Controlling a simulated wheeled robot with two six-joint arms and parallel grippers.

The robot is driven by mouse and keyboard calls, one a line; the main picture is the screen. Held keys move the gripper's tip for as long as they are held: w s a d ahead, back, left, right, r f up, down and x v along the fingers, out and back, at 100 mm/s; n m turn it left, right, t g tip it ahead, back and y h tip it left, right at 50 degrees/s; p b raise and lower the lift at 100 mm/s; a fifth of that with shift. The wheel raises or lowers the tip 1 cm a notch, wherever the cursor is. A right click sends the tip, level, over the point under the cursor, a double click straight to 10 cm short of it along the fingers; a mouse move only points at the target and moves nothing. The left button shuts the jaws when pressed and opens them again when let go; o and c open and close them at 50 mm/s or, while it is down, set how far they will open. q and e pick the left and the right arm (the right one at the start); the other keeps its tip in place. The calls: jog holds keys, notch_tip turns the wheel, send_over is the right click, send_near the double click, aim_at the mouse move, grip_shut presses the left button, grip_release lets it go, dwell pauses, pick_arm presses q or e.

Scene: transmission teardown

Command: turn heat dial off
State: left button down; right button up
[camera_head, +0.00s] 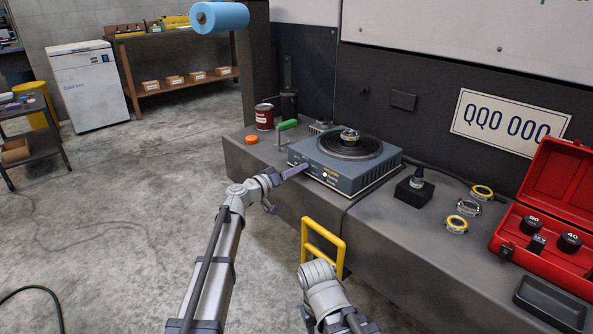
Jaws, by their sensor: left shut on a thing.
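The blue-grey hot plate (350,183) sits on the bench, with a dark round coil burner on top. Its front panel faces me and carries small markings and a small pale round spot. My left gripper (303,167) reaches from the left to the left part of this panel. Its narrow purplish fingers are shut at the panel, on what appears to be the heat dial, which their tips hide. My right arm shows at the bottom middle, but I cannot make out its gripper fingers.
A metal ring part (350,136) rests on the burner. A green-handled tool (287,125), red can (264,117) and orange cap (251,139) lie left. Ring parts (456,224), a black block (413,192) and a red case (544,262) are right. A yellow frame (323,242) stands in front.

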pick_arm(q)
jog(key=n, duration=1.4)
jog(key=shift+n, duration=0.4)
jog(key=n, duration=1.3)
jog(key=shift+n, duration=0.4)
jog(key=shift+s, duration=0.1)
jog(key=shift+c, duration=2.4)
grip_release()
